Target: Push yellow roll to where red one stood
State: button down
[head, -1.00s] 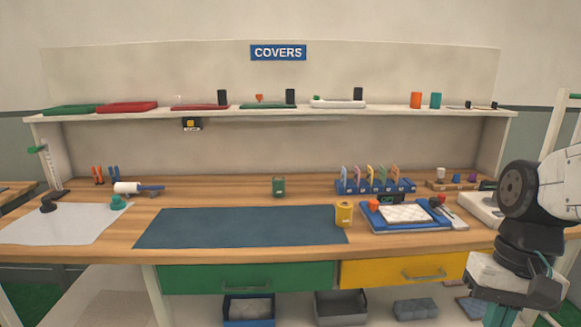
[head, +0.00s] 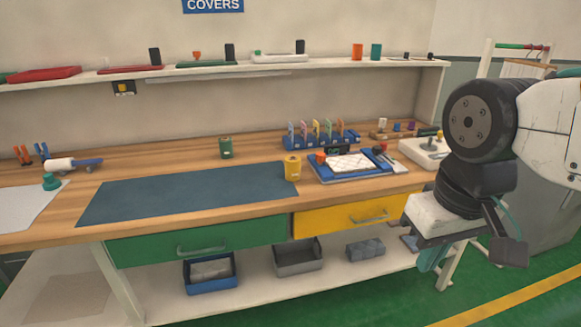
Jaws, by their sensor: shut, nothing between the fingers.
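The yellow roll (head: 292,169) stands upright on the wooden bench, at the right edge of the dark blue mat (head: 190,196). A green roll (head: 225,148) stands behind the mat. No red roll stands on the open bench; an orange-red cylinder (head: 358,52) stands on the shelf beside a teal one (head: 376,52). My gripper (head: 430,261) hangs below my folded arm at the right, in front of the bench and well apart from the yellow roll. Its teal fingers are shut and empty, partly hidden by the wrist.
Right of the yellow roll lies a blue tray (head: 322,178) with a white quilted pad (head: 350,162) and a small orange-red piece. Behind it stands a blue rack (head: 297,143) with coloured cards. The mat is bare. Green and yellow drawers (head: 335,218) front the bench.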

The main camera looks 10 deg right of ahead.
aim_at(292, 162)
jog(key=i, duration=1.15)
jog(key=z, duration=0.45)
